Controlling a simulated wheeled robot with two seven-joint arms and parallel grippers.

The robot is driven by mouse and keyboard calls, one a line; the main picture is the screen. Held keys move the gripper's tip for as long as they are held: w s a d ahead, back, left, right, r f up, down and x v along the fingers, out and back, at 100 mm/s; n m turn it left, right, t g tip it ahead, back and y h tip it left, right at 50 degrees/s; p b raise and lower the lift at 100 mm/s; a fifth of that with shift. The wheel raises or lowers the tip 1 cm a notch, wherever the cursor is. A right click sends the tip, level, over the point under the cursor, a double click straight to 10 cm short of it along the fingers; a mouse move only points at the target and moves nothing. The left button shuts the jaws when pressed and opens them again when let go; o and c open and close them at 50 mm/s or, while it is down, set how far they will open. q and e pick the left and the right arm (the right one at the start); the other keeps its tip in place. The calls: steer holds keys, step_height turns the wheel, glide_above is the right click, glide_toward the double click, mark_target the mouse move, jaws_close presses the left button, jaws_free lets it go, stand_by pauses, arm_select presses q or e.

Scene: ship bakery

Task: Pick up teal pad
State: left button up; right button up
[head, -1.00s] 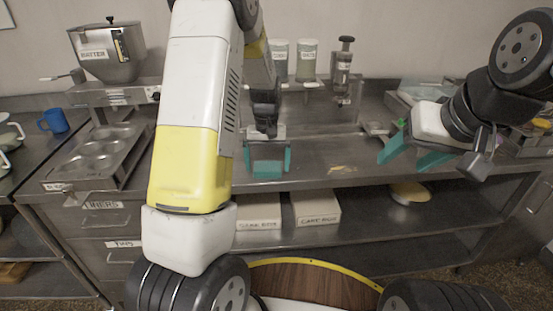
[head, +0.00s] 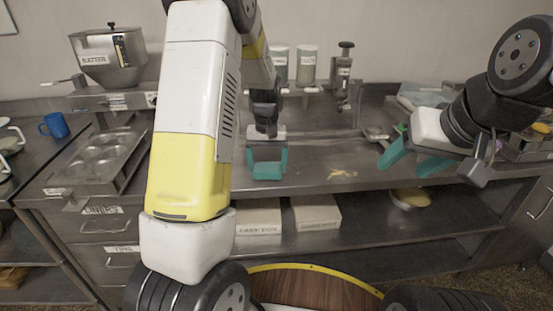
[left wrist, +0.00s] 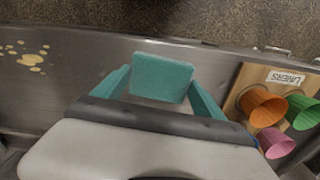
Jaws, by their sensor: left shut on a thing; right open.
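The teal pad (left wrist: 162,78) is a flat, rounded rectangle seen in the left wrist view between the two teal fingers of my left gripper (left wrist: 160,92). My left gripper is shut on it, over the steel counter close to its front edge. In the head view, my left gripper (head: 267,165) reaches down to the counter beyond my arm, and the pad cannot be told apart from the teal fingers there. I cannot tell whether the pad touches the counter. My right gripper (head: 412,160) is open and empty above the right part of the counter.
A wooden box (left wrist: 240,95) labelled liners holds orange, green and pink cups beside the gripper. Yellow spills (head: 342,173) lie on the steel counter (head: 310,160). A muffin tin (head: 98,160) and batter hopper (head: 107,57) stand left. Jars (head: 307,64) and a dispenser (head: 343,75) stand behind.

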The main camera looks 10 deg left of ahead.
arm_select(q)
steer(key=shift+s+d+r, duration=0.1)
steer(key=shift+s+r, duration=0.05)
steer(key=shift+r, duration=0.4)
steer(key=shift+s+d+r, duration=0.1)
steer(key=shift+r, duration=0.4)
steer(key=s+d+r, duration=0.1)
steer(key=s+d, duration=0.3)
steer(key=s, duration=1)
steer(key=shift+s+d, duration=0.2)
steer(key=shift+s, duration=0.2)
steer(key=shift+r, duration=0.1)
